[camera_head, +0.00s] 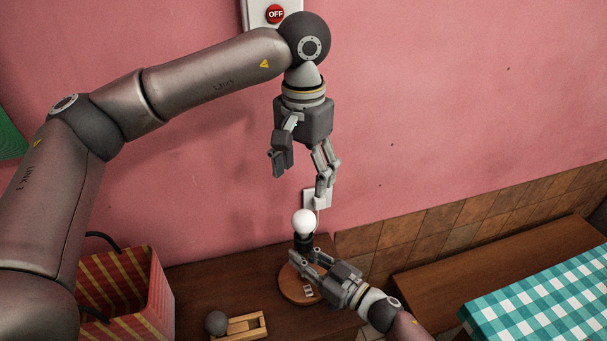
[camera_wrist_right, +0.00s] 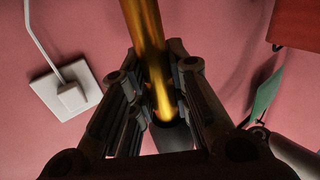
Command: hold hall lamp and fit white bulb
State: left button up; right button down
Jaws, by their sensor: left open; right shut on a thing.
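The white bulb (camera_head: 304,222) stands upright at the top of the black socket (camera_head: 303,244) of the hall lamp. How far it is seated in the socket I cannot tell. The lamp's round wooden base (camera_head: 291,290), with a small switch, rests on the brown bench top. My right gripper (camera_head: 305,263) is shut on the lamp below the bulb. In the right wrist view a shiny golden stem (camera_wrist_right: 146,40) runs between the fingers of my right gripper (camera_wrist_right: 160,90). My left gripper (camera_head: 302,177) is open and empty, pointing down, above the bulb and apart from it.
A red and yellow striped crate (camera_head: 159,295) stands at left. A grey ball (camera_head: 216,322) and a wooden holder (camera_head: 246,327) lie near the front. A white wall socket (camera_head: 311,198) is behind the bulb. An OFF panel (camera_head: 259,14) hangs above. A checked tablecloth (camera_head: 545,300) is at right.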

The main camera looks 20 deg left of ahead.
dwell(0.4)
jog(key=c, duration=1.3)
grip_release()
